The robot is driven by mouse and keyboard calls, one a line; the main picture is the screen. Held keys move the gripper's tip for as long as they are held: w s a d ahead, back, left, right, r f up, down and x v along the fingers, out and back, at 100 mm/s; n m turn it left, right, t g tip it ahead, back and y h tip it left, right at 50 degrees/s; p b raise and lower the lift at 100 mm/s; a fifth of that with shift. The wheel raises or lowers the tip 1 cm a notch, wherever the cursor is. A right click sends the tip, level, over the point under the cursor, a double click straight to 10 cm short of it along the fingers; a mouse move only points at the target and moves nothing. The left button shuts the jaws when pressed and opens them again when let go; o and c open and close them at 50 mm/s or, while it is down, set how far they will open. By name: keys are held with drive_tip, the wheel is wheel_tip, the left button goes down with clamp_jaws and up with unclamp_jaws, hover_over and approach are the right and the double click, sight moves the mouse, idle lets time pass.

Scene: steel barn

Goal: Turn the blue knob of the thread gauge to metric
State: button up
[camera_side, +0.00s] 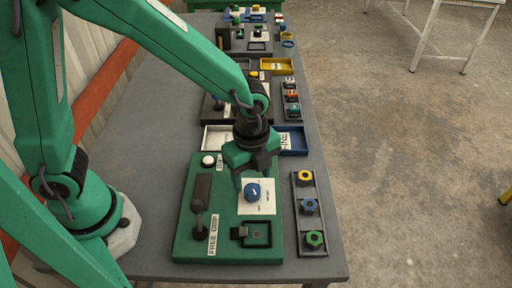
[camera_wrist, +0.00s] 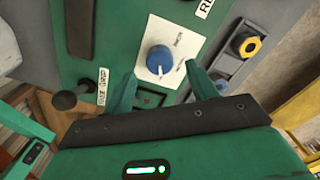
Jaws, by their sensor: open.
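The blue knob (camera_side: 253,192) sits on a white label plate (camera_side: 262,208) on a green panel (camera_side: 185,245). In the wrist view the knob (camera_wrist: 160,59) shows a pale pointer line, directed toward the lower part of the plate (camera_wrist: 184,42); the printing there is too small to read. My gripper (camera_side: 256,178) is open just above the knob. In the wrist view its two green fingers (camera_wrist: 163,88) stand apart below the knob, with the knob ahead of the gap and nothing between them.
A grey rack (camera_side: 324,192) with yellow, blue and green pieces lies at right. White (camera_side: 217,139) and blue (camera_side: 292,141) trays stand behind.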

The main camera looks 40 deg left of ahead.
sight(252, 188)
drive_tip(key=shift+f, duration=1.95)
drive_tip(key=shift+c, duration=0.4)
drive_tip(key=c, duration=0.9)
drive_tip(key=shift+n, duration=0.3)
drive_tip(key=n, duration=1.2)
drive_tip(key=shift+s, duration=0.1)
